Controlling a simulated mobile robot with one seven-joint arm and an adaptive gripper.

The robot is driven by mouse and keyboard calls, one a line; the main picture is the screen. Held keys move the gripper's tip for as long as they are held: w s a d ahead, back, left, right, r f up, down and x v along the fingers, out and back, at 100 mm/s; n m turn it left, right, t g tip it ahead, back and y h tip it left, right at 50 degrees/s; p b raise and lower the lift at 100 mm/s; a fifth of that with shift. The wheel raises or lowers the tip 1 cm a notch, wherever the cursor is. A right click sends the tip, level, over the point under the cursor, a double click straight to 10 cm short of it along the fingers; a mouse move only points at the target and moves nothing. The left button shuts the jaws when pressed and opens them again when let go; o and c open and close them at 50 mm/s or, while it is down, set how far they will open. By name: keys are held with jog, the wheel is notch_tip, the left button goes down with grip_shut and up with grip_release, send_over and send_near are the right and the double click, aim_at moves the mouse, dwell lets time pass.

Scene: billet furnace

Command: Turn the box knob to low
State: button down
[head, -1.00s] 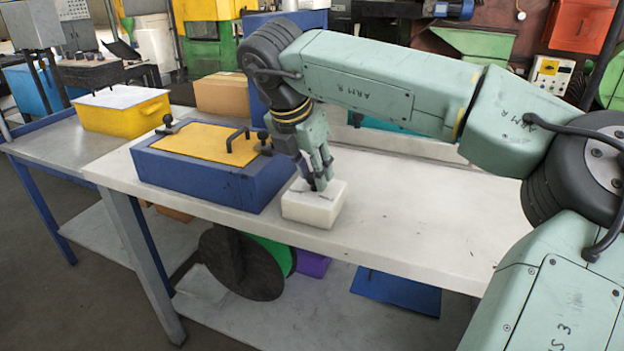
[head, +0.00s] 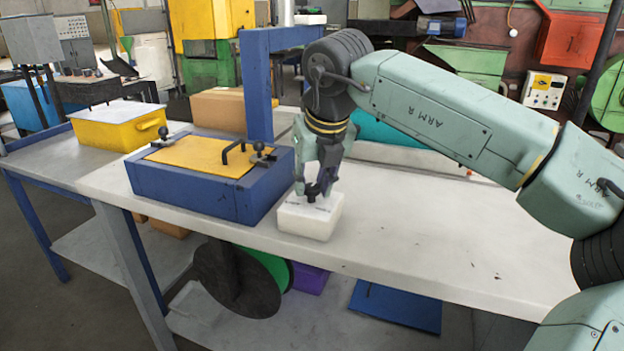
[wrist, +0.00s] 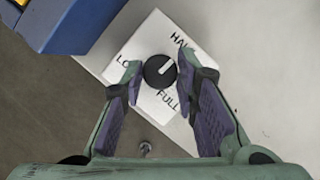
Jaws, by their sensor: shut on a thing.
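The white box (head: 308,220) stands at the front edge of the bench, right of the blue box. Its round black knob (wrist: 160,70) has a white pointer line. In the wrist view the pointer aims up and right, nearer the HALF label (wrist: 183,43) than the LOW label (wrist: 125,62) at left or the FULL label (wrist: 168,97) below. My gripper (head: 318,190) points down over the box, and its fingers (wrist: 160,68) are shut on the knob, one on each side. The right finger covers part of the HALF label, and the left finger part of LOW.
The blue box (head: 225,198) with a yellow lid (head: 200,158) and black handle stands close on the left. A blue upright frame (head: 258,90) rises behind it. A yellow bin (head: 115,122) is farther left. The bench (head: 440,235) is clear to the right.

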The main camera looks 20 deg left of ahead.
jog(key=n+p, duration=0.1)
jog(key=n, duration=0.1)
jog(key=n+g+y+p, duration=0.1)
jog(key=n, duration=0.1)
jog(key=shift+w+d+r+n, duration=0.1)
jog(key=shift+r+n, duration=0.05)
jog(key=shift+n, duration=0.15)
jog(key=n+g+p, duration=0.1)
jog(key=n, duration=0.1)
jog(key=n+g+p, duration=0.1)
jog(key=n+p, duration=0.1)
jog(key=n, duration=0.1)
jog(key=shift+w+n+g+y, duration=0.2)
jog(key=shift+n+g+y, duration=0.1)
jog(key=n+g+p, duration=0.1)
jog(key=n+p, duration=0.1)
jog(key=n+g+p, duration=0.1)
jog(key=n, duration=0.2)
jog(key=shift+w+p, duration=0.2)
jog(key=shift+p, duration=0.15)
jog(key=shift+w+n+g+h+p, duration=0.1)
jog(key=shift+n+g+h+p, duration=0.45)
jog(key=shift+n, duration=0.85)
jog(key=shift+n+g+h+p, duration=0.25)
jog(key=shift+n+h+p, duration=0.35)
jog(key=shift+n, duration=0.8)
jog(key=c, duration=1.2)
grip_release()
jog(key=shift+c, duration=0.2)
